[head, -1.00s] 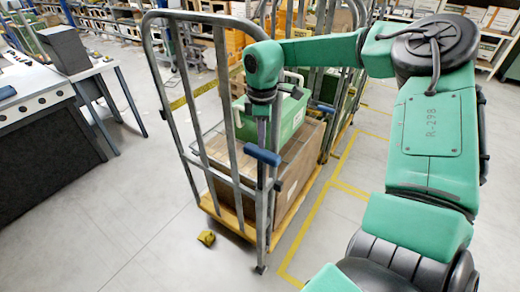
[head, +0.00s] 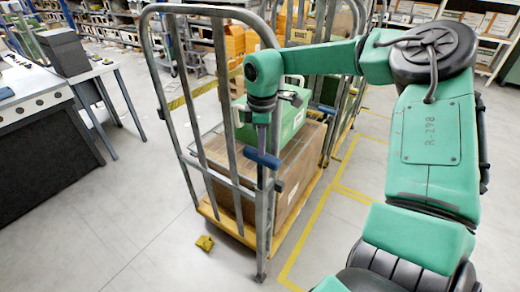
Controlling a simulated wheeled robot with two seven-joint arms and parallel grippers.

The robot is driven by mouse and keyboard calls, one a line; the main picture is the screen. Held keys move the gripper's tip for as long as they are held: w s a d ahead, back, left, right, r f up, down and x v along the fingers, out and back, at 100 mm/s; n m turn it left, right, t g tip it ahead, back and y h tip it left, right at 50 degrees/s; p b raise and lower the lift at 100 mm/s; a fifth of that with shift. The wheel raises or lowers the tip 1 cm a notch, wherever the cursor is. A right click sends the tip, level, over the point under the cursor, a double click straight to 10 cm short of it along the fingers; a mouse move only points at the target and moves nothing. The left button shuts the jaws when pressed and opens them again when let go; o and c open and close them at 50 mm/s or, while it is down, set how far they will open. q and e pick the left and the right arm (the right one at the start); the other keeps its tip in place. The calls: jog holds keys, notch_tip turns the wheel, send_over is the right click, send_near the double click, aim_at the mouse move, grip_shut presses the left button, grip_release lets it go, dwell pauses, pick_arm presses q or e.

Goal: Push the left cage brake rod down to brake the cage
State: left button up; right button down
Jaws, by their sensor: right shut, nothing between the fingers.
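The left cage (head: 222,75) is a grey metal roll cage with an orange base, standing in the middle of the head view. Its brake rod shows as a blue bar (head: 263,158) lying across the front corner post. My right gripper (head: 262,140) points straight down just above the blue bar, with its fingers shut and empty. Its tips are at or very near the bar; I cannot tell whether they touch. The wrist hides part of the post behind it. My left gripper is not in view.
The cage holds a cardboard box (head: 301,172) and a green case (head: 290,122). Another cage stands behind it, to the right. A workbench (head: 40,140) stands at the left. Floor between bench and cage is clear.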

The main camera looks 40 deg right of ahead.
jog(key=shift+f+b, duration=1.25)
jog(key=shift+f, duration=0.25)
notch_tip(320, 180, up, 7)
jog(key=p, duration=0.4)
jog(key=shift+r, duration=0.15)
